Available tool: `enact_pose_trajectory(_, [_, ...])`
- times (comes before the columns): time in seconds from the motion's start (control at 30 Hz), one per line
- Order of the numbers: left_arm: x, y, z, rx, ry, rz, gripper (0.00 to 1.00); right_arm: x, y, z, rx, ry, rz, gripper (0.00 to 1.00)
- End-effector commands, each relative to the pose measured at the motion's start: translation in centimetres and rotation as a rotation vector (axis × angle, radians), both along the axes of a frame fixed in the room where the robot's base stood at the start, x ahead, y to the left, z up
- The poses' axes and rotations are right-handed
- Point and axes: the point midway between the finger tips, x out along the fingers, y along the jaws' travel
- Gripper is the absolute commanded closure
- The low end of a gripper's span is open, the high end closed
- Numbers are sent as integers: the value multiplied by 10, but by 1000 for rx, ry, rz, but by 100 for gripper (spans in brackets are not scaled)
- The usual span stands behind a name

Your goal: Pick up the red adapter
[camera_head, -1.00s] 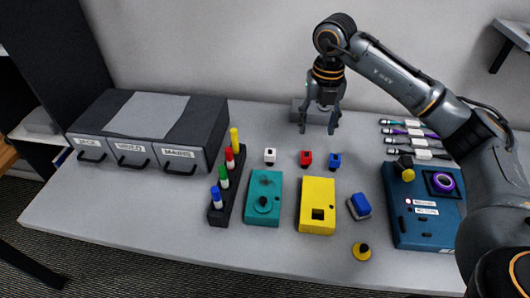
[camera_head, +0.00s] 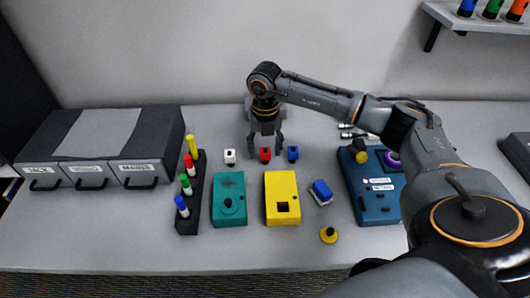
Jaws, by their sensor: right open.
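The red adapter (camera_head: 265,154) is a small block on the grey table, between a white adapter (camera_head: 230,156) on its left and a blue adapter (camera_head: 293,153) on its right. My right gripper (camera_head: 265,150) points down, open, with its fingertips close to the red adapter, one towards each side of it. I cannot tell whether the fingers touch it. My left gripper is not in view.
A teal box (camera_head: 229,205), a yellow box (camera_head: 282,205) and a blue panel (camera_head: 372,205) stand nearer the front. A dark rack (camera_head: 188,222) of coloured markers and a drawer unit (camera_head: 100,145) are at left. A shelf (camera_head: 480,18) is at upper right.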

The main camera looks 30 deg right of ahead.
Motion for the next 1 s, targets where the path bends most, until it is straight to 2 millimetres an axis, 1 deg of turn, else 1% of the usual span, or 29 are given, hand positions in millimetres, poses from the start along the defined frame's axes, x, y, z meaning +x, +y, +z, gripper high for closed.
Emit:
enact_pose_trajectory(0.03, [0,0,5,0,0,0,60,0,1,-6,1,4,1,45])
enact_pose_trajectory(0.1, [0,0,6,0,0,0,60,0,0,-15,0,2,1,45])
enact_pose_trajectory(0.2, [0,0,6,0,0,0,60,0,0,-22,0,0,1,45])
enact_pose_trajectory(0.43, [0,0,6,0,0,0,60,0,0,-23,0,-1,1,45])
enact_pose_trajectory(0.47, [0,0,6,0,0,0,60,0,0,-23,0,-1,1,51])
enact_pose_trajectory(0.5, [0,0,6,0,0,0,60,0,0,-23,0,-1,1,60])
enact_pose_trajectory(0.57, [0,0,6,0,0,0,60,0,0,-23,0,-1,1,72])
enact_pose_trajectory(0.6, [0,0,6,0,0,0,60,0,0,-23,0,-1,1,80])
enact_pose_trajectory(0.67, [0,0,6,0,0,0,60,0,0,-23,0,-1,1,92])
enact_pose_trajectory(0.7, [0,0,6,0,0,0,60,0,0,-23,0,-1,1,100])
enact_pose_trajectory(1.0, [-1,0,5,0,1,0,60,1,0,-22,0,-1,1,100])
